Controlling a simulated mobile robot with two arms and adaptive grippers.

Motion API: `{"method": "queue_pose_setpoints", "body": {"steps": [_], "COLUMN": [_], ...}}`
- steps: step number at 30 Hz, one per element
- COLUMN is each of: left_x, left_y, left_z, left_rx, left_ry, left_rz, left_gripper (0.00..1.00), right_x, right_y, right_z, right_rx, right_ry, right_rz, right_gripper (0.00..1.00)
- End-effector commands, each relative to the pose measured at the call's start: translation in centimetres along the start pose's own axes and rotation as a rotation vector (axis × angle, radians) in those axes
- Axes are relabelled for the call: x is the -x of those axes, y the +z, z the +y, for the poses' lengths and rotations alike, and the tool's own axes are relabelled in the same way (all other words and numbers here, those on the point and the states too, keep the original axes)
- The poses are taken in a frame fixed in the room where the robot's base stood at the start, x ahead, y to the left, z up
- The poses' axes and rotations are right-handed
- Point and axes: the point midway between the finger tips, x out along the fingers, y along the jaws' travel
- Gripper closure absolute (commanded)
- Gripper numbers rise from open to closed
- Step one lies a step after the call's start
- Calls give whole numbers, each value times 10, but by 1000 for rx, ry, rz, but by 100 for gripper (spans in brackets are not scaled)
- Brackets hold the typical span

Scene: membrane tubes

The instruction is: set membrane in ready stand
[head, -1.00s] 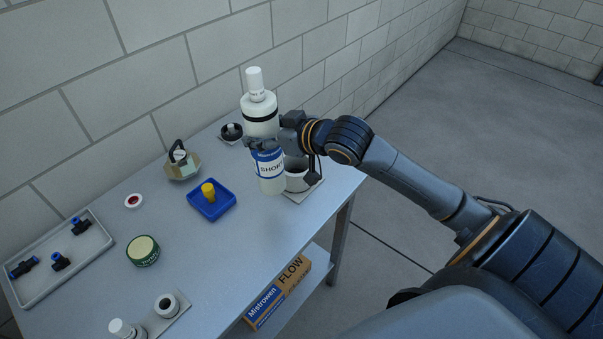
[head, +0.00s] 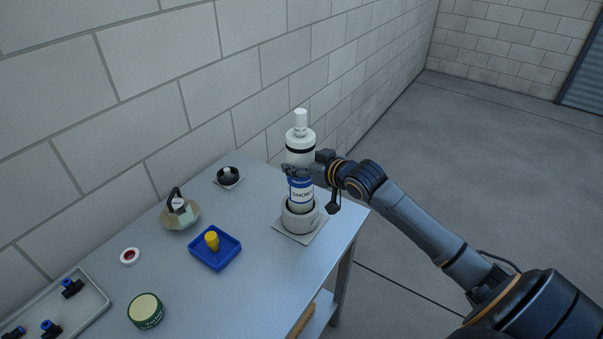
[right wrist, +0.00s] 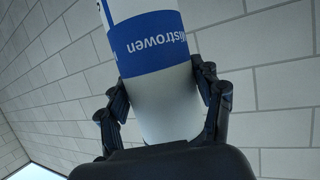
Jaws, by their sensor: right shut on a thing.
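The membrane (head: 300,188) is a white tube with a blue label, a black ring and a white top cap. It stands upright in the head view, its lower end at or inside the mouth of the round grey stand (head: 301,219) on a square plate. I cannot tell if it rests on the bottom. My right gripper (head: 297,171) is shut around the tube above the label. In the right wrist view the fingers (right wrist: 164,95) press on both sides of the white tube (right wrist: 165,105), which has a blue band. My left gripper is not in view.
On the table are a blue tray (head: 215,262) with a yellow knob, a padlock-like thing on a tan dish (head: 187,219), a black round part (head: 229,176), a red-and-white ring (head: 130,256), a green tin (head: 146,311) and a grey tray (head: 92,291) with fittings. A wall runs behind.

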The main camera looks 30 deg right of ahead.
Motion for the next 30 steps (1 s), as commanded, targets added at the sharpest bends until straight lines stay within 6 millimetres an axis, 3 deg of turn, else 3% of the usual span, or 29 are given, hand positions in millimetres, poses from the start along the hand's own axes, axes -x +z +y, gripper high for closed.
{"method": "queue_pose_setpoints", "body": {"steps": [6, 18, 19, 22, 30], "left_x": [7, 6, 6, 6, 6], "left_y": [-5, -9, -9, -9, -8], "left_z": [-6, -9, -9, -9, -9], "left_rx": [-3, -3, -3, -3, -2], "left_ry": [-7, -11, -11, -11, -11], "left_rz": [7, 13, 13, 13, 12], "left_gripper": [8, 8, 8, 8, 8], "right_x": [-10, -12, -13, -12, -12], "right_y": [25, 31, 33, 33, 33], "right_z": [-1, -1, -1, -1, -1], "right_rx": [-2, 1, 0, 0, 0], "right_ry": [-1, -1, -1, -1, -2], "right_rz": [0, 2, -3, -3, -3], "right_gripper": [97, 97, 32, 12, 12]}}
